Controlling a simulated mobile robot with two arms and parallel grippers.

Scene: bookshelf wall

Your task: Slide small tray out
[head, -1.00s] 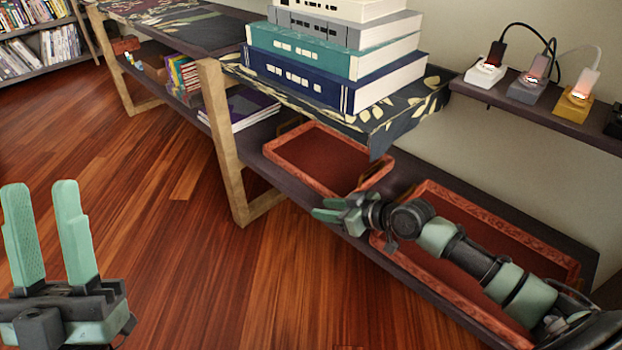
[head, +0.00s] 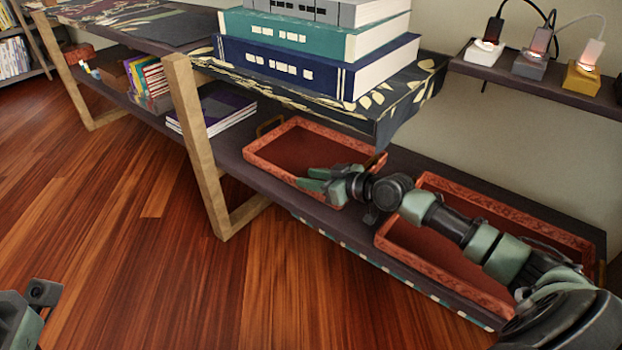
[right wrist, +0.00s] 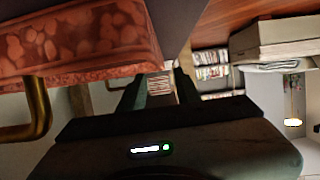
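The small tray (head: 262,160), red with a patterned rim and brass handles, lies on the lower shelf under the book stack in the head view. My right gripper (head: 308,182) is at its front right corner, fingers pointing left, open and seemingly empty. In the right wrist view, a red patterned tray wall (right wrist: 80,45) with a brass handle (right wrist: 38,112) is close beside the open right gripper (right wrist: 160,88); contact cannot be told. Only a piece of my left gripper (head: 25,312) shows at the lower left corner; its fingers are out of view.
A larger red tray (head: 440,275) lies to the right, partly under my right arm. Books (head: 290,65) are stacked on the shelf above. A wooden leg (head: 190,120) stands left of the small tray. The floor (head: 150,250) in front is clear.

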